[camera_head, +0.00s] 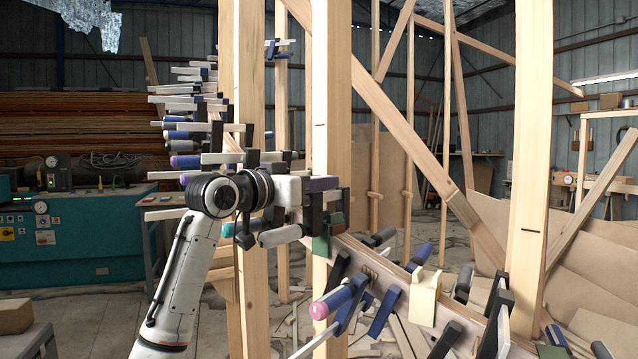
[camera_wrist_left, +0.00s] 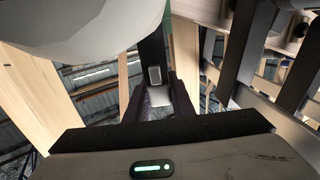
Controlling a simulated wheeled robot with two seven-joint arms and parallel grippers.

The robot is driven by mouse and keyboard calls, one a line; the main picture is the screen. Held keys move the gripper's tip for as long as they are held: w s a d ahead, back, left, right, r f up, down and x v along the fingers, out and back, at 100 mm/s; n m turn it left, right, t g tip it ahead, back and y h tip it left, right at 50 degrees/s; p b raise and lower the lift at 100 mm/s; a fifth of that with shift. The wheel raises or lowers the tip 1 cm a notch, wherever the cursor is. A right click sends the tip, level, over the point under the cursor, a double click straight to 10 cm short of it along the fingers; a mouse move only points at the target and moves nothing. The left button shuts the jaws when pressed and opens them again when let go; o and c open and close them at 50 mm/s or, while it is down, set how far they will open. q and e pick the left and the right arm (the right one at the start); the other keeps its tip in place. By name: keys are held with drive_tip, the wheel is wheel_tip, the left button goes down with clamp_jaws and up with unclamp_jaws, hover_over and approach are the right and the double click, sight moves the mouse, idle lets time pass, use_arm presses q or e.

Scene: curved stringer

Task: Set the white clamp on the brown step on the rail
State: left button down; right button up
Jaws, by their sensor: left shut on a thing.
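My left gripper (camera_head: 334,195) is in the middle of the head view, next to an upright post. It is shut on the white clamp, whose white handle (camera_head: 280,236) sticks out to the left below the wrist. In the left wrist view, the white handle (camera_wrist_left: 80,25) fills the upper left and a dark bar (camera_wrist_left: 152,62) of the clamp runs between my fingers (camera_wrist_left: 158,100). The curved wooden rail (camera_head: 388,268) runs down to the right. A small brown step (camera_head: 369,273) appears on it, below and right of the gripper, apart from the held clamp. My right gripper is out of view.
A blue clamp with a pink end (camera_head: 332,303) and several dark-jawed clamps sit along the rail. A cream block (camera_head: 425,296) is further right, and a green piece (camera_head: 322,245) is just below my gripper. Upright posts (camera_head: 528,160) stand close by. A stack of clamps (camera_head: 195,130) is behind left.

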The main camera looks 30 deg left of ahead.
sight(319, 200)
use_arm(q)
drive_tip(key=shift+f+b, duration=0.65)
drive_tip(key=shift+f, duration=0.65)
drive_tip(key=shift+f, duration=0.2)
drive_tip(key=shift+f, duration=0.35)
